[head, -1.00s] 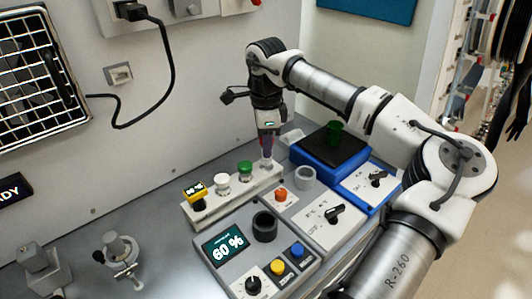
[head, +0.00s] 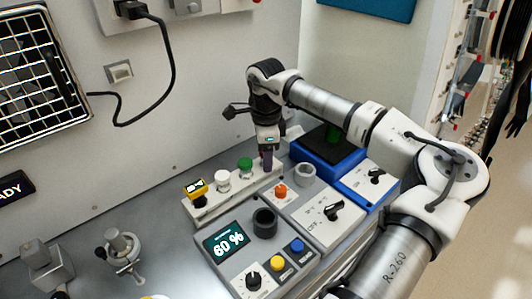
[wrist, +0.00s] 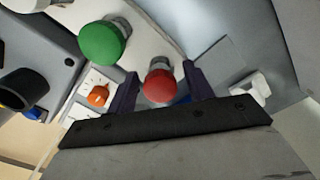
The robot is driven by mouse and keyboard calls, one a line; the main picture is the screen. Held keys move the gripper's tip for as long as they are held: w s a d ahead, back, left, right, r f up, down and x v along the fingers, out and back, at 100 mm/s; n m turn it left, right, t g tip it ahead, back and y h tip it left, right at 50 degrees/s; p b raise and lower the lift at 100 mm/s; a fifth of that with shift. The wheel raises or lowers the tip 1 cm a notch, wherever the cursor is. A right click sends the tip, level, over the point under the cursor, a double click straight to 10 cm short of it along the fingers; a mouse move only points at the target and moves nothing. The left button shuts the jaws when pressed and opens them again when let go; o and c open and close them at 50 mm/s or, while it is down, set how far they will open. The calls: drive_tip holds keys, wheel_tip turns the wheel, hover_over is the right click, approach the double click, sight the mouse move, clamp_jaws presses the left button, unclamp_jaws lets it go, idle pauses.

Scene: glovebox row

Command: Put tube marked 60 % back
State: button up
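A grey rack (head: 212,207) stands along the wall with a row of capped tubes. In the wrist view the green cap (wrist: 101,43) is beside a red cap (wrist: 160,86). My gripper (head: 267,162) is over the right end of the rack. Its fingers (wrist: 160,75) are apart, one on each side of the red cap, with gaps. A device with a "60 %" display (head: 226,241) has a dark round holder (head: 264,222). I cannot read a tube's mark.
Right of the display device is a grey panel with a black knob (head: 334,210), an orange knob (head: 281,191) and a grey ring (head: 304,175). A metal fixture (head: 120,247) is at the left.

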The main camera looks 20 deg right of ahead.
wheel_tip(320, 180, up, 12)
drive_tip(key=b, duration=0.1)
drive_tip(key=shift+r+b, duration=0.2)
drive_tip(key=shift+b, duration=0.15)
idle(0.6)
